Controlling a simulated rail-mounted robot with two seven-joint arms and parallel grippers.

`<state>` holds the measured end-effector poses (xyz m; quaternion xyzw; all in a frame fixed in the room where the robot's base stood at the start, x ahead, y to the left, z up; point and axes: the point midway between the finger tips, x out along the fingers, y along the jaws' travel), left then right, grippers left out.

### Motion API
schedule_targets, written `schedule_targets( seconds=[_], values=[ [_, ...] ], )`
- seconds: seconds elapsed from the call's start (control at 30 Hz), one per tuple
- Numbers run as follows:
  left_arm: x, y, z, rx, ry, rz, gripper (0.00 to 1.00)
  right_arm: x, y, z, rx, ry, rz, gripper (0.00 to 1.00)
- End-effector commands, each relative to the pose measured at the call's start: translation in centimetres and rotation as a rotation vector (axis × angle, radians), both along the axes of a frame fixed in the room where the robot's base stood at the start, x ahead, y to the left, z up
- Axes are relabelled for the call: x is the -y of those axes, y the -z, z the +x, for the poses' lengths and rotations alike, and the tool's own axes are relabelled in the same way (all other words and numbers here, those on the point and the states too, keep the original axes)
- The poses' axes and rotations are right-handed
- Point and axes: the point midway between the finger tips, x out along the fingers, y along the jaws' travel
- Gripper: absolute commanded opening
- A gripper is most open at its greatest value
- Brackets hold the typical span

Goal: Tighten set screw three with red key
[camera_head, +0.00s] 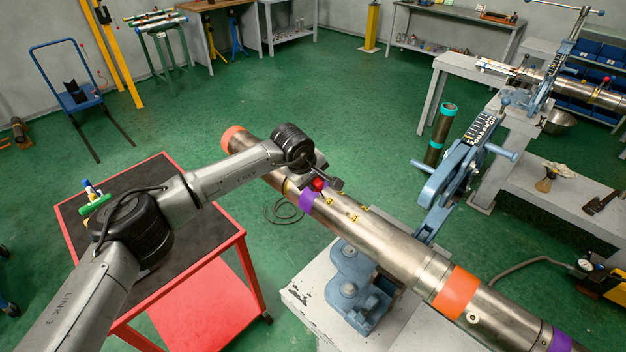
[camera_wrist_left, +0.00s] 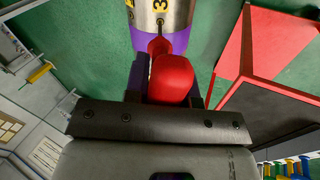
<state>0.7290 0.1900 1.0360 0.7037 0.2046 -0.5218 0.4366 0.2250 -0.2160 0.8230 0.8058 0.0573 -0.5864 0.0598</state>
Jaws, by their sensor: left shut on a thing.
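My left gripper (camera_head: 325,183) is shut on the red key (camera_head: 318,184) at the upper side of the steel pipe (camera_head: 385,243). In the left wrist view the red key's rounded handle (camera_wrist_left: 172,80) sits between the dark fingers. Its narrower red end points at the pipe (camera_wrist_left: 178,12), just below a small dark hole (camera_wrist_left: 160,22) and a yellow tag reading 3 (camera_wrist_left: 161,4). A purple band (camera_head: 307,200) circles the pipe there. Whether the key's tip is seated in a screw is hidden. My right gripper is in neither view.
The pipe rests in a blue vise (camera_head: 352,290) on a pale bench, with the vise's upright blue arm (camera_head: 455,180) behind. A red cart (camera_head: 200,310) with a dark top stands at left, holding green, blue and white items (camera_head: 94,198).

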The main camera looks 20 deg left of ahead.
Motion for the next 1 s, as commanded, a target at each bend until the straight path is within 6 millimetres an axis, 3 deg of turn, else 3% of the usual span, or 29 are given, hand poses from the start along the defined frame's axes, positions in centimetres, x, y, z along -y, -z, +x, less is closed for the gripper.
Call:
schedule_targets(
  seconds=[0.2, 1.0],
  values=[
    [-0.13, 0.5, -0.08, 0.035, 0.203, 0.087, 0.0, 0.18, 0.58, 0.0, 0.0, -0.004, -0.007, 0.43],
    [-0.14, 0.63, -0.16, 0.041, 0.258, 0.108, 0.0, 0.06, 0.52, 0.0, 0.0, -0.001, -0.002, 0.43]
  ],
)
